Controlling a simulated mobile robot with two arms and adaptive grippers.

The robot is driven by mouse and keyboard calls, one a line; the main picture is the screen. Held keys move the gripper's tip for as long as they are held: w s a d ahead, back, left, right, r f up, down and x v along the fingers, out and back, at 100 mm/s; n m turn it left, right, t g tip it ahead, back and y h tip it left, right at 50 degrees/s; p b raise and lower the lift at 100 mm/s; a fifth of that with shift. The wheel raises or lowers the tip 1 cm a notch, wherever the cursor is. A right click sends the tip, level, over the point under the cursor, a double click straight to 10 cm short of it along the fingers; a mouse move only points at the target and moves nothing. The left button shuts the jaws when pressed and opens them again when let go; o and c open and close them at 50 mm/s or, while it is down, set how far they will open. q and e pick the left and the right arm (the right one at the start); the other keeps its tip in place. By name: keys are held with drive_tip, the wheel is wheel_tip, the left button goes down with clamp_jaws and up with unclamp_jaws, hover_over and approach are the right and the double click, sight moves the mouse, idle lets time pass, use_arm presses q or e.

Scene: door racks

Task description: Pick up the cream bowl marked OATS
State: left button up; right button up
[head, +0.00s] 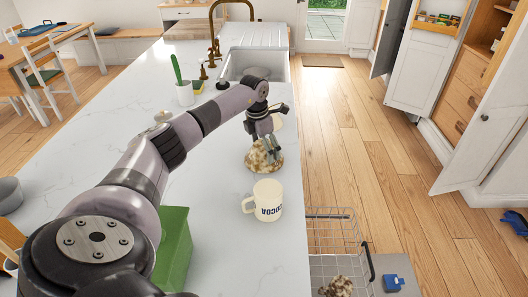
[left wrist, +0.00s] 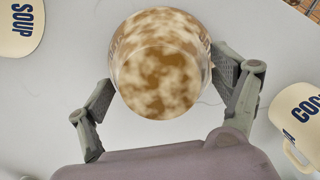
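A round piece with mottled brown and cream patches (head: 262,158) stands on the white counter in the head view. A cream mug marked COCOA (head: 266,200) stands nearer on the counter. A cream piece marked SOUP (left wrist: 18,28) shows at the left wrist view's edge. No OATS lettering is visible. My right gripper is out of view.
A green box (head: 174,250) stands on the counter near my left arm. The sink (head: 255,66) and a cup with a green-handled brush (head: 185,93) lie beyond. A wire rack (head: 330,236) sits below the counter's right edge.

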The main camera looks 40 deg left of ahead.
use_arm(q)
drive_tip(key=c, duration=0.9)
drive_tip(key=shift+r, duration=0.1)
